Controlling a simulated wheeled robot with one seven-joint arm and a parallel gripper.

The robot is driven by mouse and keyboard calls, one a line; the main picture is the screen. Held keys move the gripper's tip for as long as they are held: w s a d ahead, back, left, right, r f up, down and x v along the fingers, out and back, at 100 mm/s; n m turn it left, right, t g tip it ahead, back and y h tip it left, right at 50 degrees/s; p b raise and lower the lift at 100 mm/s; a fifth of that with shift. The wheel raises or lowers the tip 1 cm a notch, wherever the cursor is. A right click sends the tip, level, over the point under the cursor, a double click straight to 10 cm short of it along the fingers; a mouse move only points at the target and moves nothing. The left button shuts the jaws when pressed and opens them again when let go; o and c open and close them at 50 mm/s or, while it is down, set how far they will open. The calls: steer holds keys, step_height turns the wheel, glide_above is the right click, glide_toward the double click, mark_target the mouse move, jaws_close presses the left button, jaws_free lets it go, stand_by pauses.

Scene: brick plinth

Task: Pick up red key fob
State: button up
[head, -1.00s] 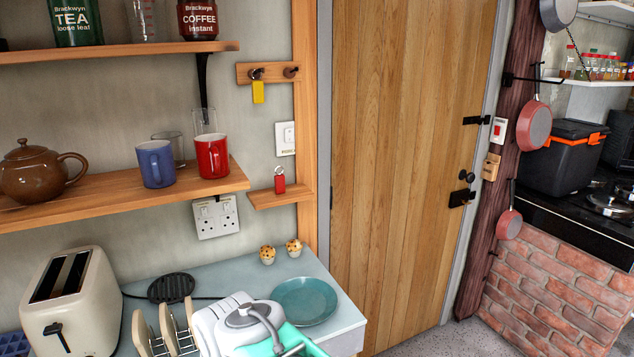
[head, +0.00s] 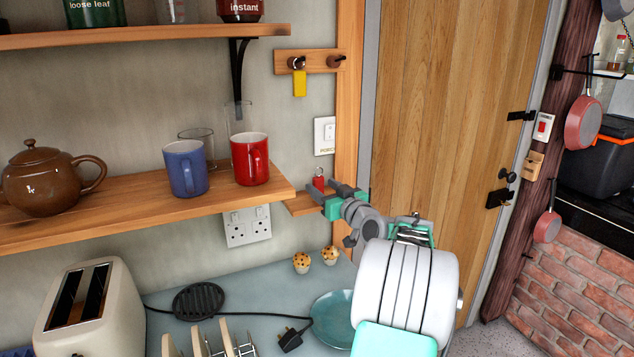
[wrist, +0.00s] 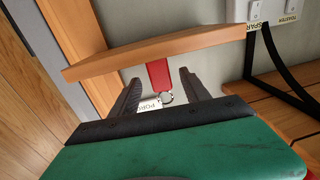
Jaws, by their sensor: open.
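The red key fob (head: 319,184) stands on the small wooden ledge (head: 298,207) beside the door frame, its metal ring at the top. My gripper (head: 334,191) is open right at the fob and hides part of it and of the ledge. In the wrist view the red key fob (wrist: 158,74) shows in the gap between the two dark fingers of my gripper (wrist: 158,84), with space on both sides. The ledge (wrist: 150,50) crosses above the fingers in that view. I cannot tell how deep the fob is between the fingers.
A long shelf (head: 110,222) with a red mug (head: 250,160), a blue mug (head: 186,168) and a teapot (head: 45,180) is left of the ledge. A yellow fob (head: 299,83) hangs from a peg rail above. Two muffins (head: 302,262) sit on the counter below.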

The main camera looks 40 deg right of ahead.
mark_target(320, 184)
steer(key=w, duration=0.3)
steer(key=shift+d+r, duration=0.1)
steer(key=shift+d, duration=0.15)
jaws_close()
